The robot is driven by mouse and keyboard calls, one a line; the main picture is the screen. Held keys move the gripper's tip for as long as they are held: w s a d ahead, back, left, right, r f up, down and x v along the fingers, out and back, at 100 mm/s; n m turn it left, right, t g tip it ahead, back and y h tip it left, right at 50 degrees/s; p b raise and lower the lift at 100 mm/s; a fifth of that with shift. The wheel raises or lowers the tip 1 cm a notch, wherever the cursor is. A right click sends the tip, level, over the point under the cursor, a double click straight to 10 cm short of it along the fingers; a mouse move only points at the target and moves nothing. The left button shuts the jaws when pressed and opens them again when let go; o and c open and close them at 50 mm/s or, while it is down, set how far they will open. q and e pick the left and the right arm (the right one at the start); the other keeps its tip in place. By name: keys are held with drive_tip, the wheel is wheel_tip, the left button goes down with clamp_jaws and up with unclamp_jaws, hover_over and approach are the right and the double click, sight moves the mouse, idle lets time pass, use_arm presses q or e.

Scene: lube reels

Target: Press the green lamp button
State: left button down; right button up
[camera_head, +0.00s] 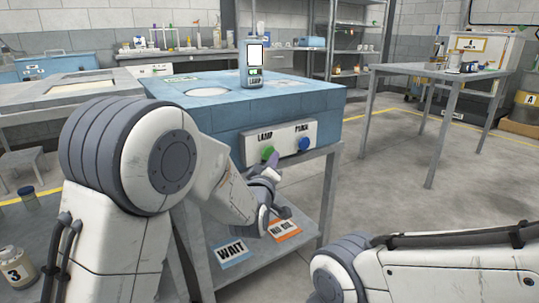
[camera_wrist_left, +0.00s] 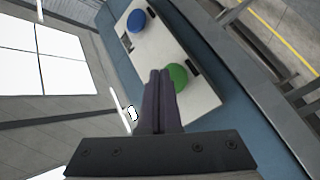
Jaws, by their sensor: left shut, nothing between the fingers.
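The green lamp button (camera_head: 268,152) sits under the word LAMP on a pale panel (camera_head: 285,141) on the front of a blue bench. It also shows in the left wrist view (camera_wrist_left: 179,76), just right of the fingertips and partly covered by them. My left gripper (camera_head: 273,170) is shut and empty, with its fingers pointing up at the panel just below and beside the green button. In the left wrist view its fingertips (camera_wrist_left: 160,74) overlap the button's edge; I cannot tell whether they touch it. My right gripper is not in view.
A blue button (camera_head: 304,143) sits right of the green one on the same panel. A device with a lit screen (camera_head: 253,60) stands on the blue bench (camera_head: 210,112). A lower shelf carries WAIT (camera_head: 233,252) and orange (camera_head: 284,230) labels.

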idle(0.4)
use_arm(q)
drive_tip(key=shift+w+a, duration=0.25)
drive_tip(key=shift+w, duration=0.1)
drive_tip(key=shift+w+a, duration=0.1)
idle(0.3)
drive_tip(key=shift+s+d+b, duration=0.35)
drive_tip(key=shift+s, duration=0.1)
drive_tip(key=s+d+b, duration=0.1)
drive_tip(key=s+d, duration=0.2)
drive_tip(key=s, duration=0.2)
drive_tip(key=shift+d, duration=0.3)
